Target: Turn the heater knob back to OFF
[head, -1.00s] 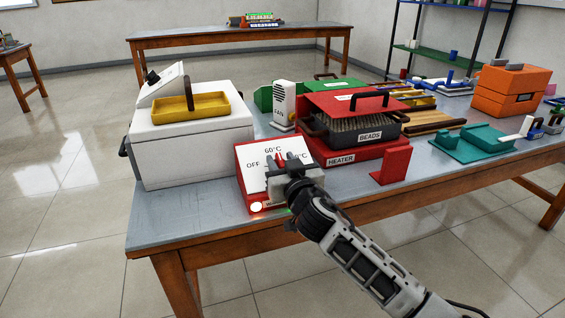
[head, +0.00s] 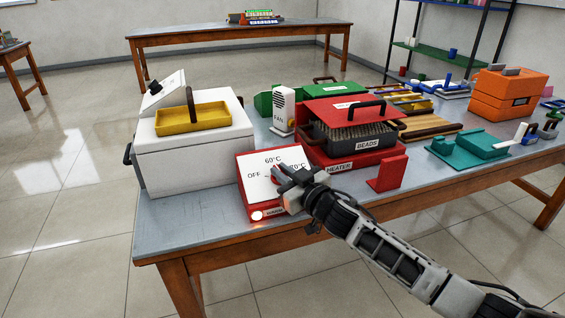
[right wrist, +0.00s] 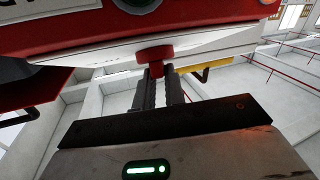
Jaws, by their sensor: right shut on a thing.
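The heater control box (head: 246,198) is red with a sloped white face marked OFF, 60°C and 70°C, at the front edge of the table. My right gripper (head: 282,176) is at the middle of that face, its fingers pointing to the upper left. It hides most of the knob in the head view. In the right wrist view the red knob (right wrist: 155,54) shows in front of the white face, its narrow part between my fingertips (right wrist: 159,78). The gripper is shut on it. The knob's exact setting cannot be read. My left gripper is not in view.
A red heater (head: 365,158) with a bead tray stands behind the box. A white chest (head: 190,165) with a yellow tray (head: 193,118) is at left. A red stand (head: 387,173) is at right. Bare table (head: 185,222) lies front left.

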